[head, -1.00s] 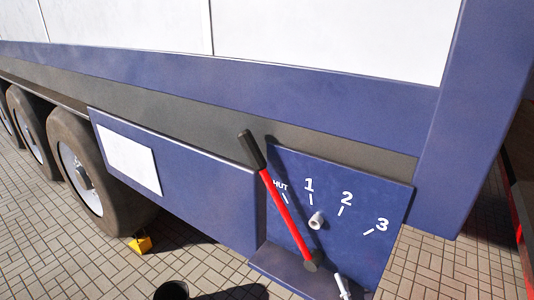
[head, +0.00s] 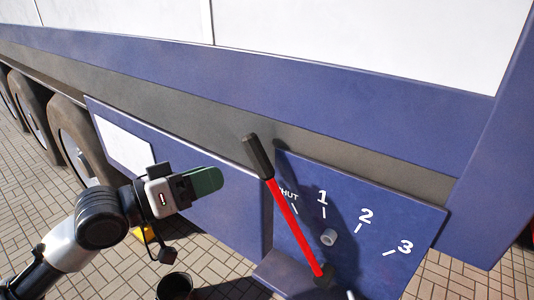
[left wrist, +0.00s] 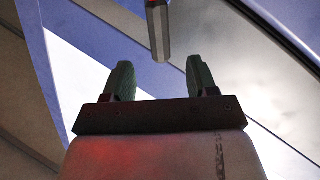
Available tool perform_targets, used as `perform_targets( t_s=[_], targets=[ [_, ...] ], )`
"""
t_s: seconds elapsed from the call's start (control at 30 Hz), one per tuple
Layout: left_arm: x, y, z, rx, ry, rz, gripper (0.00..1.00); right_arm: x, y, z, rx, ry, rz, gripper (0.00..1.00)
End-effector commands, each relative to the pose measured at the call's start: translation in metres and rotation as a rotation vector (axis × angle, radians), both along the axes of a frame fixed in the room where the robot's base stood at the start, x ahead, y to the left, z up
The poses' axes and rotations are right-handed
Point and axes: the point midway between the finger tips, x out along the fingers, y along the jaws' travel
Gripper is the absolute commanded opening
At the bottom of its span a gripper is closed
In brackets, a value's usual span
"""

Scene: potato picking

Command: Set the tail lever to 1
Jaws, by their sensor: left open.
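The tail lever (head: 283,213) has a red shaft and a black grip (head: 257,156). It leans up and to the left from its pivot, across the SHUT side of the blue dial plate (head: 400,210), left of the mark 1. My left gripper (head: 207,181) is open and empty, a short way left of the grip in the head view. In the left wrist view my left gripper (left wrist: 158,78) has its two green fingers apart, and the black grip (left wrist: 160,40) shows beyond the gap between them. My right gripper is not in view.
A blue trailer side (head: 250,92) runs along the back, with wheels (head: 72,140) at the left. A black bucket (head: 174,287) stands on the paving below. A pale peg (head: 328,237) sticks out of the dial plate.

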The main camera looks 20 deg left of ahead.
Motion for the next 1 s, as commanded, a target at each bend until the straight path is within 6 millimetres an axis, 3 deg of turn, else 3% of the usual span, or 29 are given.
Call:
perform_targets(
  t_s=[0.27, 0.63, 1.0],
  targets=[
    [0.020, -0.020, 0.007, -0.007, -0.002, -0.006, 0.58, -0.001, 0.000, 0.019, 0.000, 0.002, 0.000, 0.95],
    [0.070, -0.061, 0.004, -0.004, 0.000, -0.002, 0.58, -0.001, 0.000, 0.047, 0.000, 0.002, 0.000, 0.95],
    [0.080, -0.071, 0.000, 0.000, -0.002, -0.003, 0.58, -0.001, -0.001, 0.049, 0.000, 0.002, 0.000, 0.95]
  ],
)
